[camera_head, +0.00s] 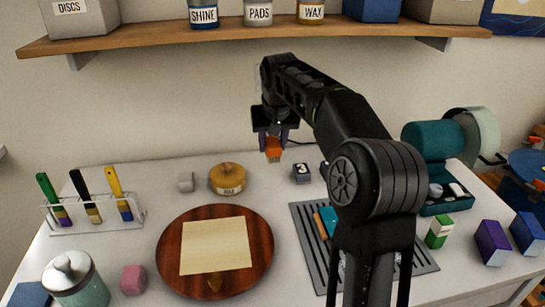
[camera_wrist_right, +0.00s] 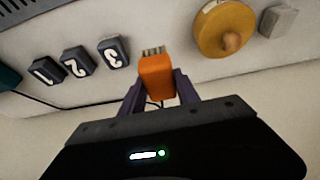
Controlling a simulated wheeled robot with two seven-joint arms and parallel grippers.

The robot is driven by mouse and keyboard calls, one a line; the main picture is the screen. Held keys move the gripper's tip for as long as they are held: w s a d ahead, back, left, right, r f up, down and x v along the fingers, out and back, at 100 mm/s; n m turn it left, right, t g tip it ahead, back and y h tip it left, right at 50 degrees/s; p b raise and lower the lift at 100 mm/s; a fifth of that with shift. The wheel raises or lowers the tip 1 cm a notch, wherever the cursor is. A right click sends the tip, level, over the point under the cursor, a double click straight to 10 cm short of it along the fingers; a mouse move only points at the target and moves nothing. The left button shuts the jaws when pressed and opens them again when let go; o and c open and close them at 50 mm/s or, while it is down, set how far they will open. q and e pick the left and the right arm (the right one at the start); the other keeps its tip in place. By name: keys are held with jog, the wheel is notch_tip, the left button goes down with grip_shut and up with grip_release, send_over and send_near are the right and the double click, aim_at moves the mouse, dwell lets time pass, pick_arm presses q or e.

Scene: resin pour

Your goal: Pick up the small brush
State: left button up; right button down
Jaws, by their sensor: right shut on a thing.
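The small brush (camera_head: 273,151) has an orange body with short pale bristles pointing down. My right gripper (camera_head: 272,137) is shut on it and holds it in the air over the back part of the table, between the yellow round lidded tin and the numbered blocks. In the right wrist view the orange brush (camera_wrist_right: 156,78) sits between the two purple fingers, bristles facing away from the gripper. My left gripper is not in view.
A yellow tin (camera_head: 227,178) and a grey cube (camera_head: 186,182) stand near the back. Dark numbered blocks (camera_wrist_right: 78,62) stand nearby. A round wooden board (camera_head: 170,252) with paper, a rack of brushes (camera_head: 95,222) and a grey ribbed mat (camera_head: 310,235) lie in front. A shelf (camera_head: 170,38) hangs above.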

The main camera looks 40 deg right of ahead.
jog(key=shift+r, duration=0.75)
jog(key=c, duration=1.4)
grip_release()
jog(key=shift+c, duration=0.2)
jog(key=c, duration=0.6)
